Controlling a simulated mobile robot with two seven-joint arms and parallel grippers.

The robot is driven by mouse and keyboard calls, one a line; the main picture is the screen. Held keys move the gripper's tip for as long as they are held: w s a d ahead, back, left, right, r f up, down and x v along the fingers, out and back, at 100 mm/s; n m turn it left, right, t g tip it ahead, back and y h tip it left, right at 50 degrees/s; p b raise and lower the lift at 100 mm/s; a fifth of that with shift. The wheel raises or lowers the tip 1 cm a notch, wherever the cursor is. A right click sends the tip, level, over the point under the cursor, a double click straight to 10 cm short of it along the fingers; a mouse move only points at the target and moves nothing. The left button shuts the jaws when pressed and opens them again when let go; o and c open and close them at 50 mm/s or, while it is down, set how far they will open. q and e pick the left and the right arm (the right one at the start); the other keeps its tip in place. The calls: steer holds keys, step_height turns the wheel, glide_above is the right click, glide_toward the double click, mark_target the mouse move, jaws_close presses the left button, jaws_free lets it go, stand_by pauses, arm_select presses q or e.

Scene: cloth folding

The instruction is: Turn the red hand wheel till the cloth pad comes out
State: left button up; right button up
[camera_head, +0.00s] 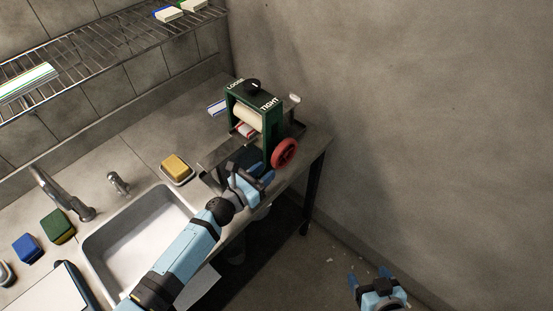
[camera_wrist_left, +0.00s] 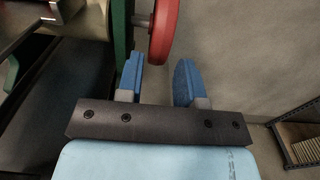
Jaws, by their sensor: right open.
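The red hand wheel (camera_head: 285,152) is on the right side of a green wringer (camera_head: 235,101) with a pale roller, marked LOOSE and TIGHT. A red-and-white cloth pad (camera_head: 246,130) shows below the roller; how far it sits inside is hard to tell. My left gripper (camera_head: 266,178) is just in front of and below the wheel. In the left wrist view its blue fingers (camera_wrist_left: 160,70) are apart with nothing between them, and the wheel (camera_wrist_left: 164,28) is just beyond the tips. My right gripper (camera_head: 369,275) is open and empty, low at the right, away from the counter.
A yellow sponge (camera_head: 176,167) lies on a dish beside the sink (camera_head: 138,232). A blue-and-white folded cloth (camera_head: 217,107) lies left of the wringer. Blue and green sponges (camera_head: 57,228) lie near the tap. A wire rack (camera_head: 110,58) hangs above.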

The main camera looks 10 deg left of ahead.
mark_target(273, 165)
arm_select(q)
steer(key=x, duration=0.5)
steer(key=shift+w+d, duration=0.2)
steer(key=shift+w, duration=0.1)
arm_select(e)
steer(key=shift+s+r, duration=0.1)
